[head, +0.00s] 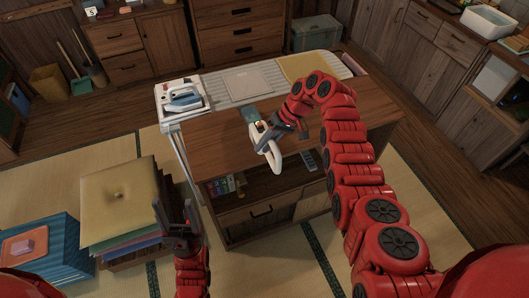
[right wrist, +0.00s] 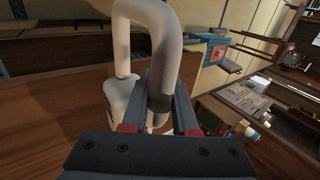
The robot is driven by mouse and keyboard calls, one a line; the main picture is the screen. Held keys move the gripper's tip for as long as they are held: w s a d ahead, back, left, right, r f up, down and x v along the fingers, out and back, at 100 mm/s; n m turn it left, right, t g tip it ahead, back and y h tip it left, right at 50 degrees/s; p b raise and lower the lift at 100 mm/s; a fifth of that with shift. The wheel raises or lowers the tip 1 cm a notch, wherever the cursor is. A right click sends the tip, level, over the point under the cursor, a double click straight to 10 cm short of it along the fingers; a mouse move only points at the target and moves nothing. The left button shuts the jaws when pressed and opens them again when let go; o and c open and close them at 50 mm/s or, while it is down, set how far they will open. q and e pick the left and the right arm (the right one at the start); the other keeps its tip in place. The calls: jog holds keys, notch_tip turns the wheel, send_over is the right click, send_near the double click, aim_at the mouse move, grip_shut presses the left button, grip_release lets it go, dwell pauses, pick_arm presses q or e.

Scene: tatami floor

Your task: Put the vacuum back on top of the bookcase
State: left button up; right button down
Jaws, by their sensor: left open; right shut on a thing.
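The vacuum (head: 263,143) is a small white handheld with a looped handle and a blue-grey end. It is over the front part of the wooden bookcase's top (head: 222,138); I cannot tell whether it touches. My right gripper (head: 290,124) is shut on its handle. In the right wrist view the white handle (right wrist: 164,50) passes between the fingers of the right gripper (right wrist: 160,98), and the fingers hide part of the body. My left gripper (head: 172,208) is open and empty, in front of the bookcase's left side, beside the stacked cushions.
An ironing board (head: 215,85) with an iron (head: 183,97) stands along the bookcase's back and left. A yellow cushion (head: 118,195) tops a stack at the left. A blue striped box (head: 60,255) is at the lower left. The bookcase top is largely bare.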

jog(key=shift+w+f+p, duration=0.2)
jog(key=shift+f+p, duration=0.1)
jog(key=shift+f, duration=1.45)
jog(key=shift+f, duration=0.15)
jog(key=c, duration=0.7)
grip_release()
jog(key=shift+s, duration=0.1)
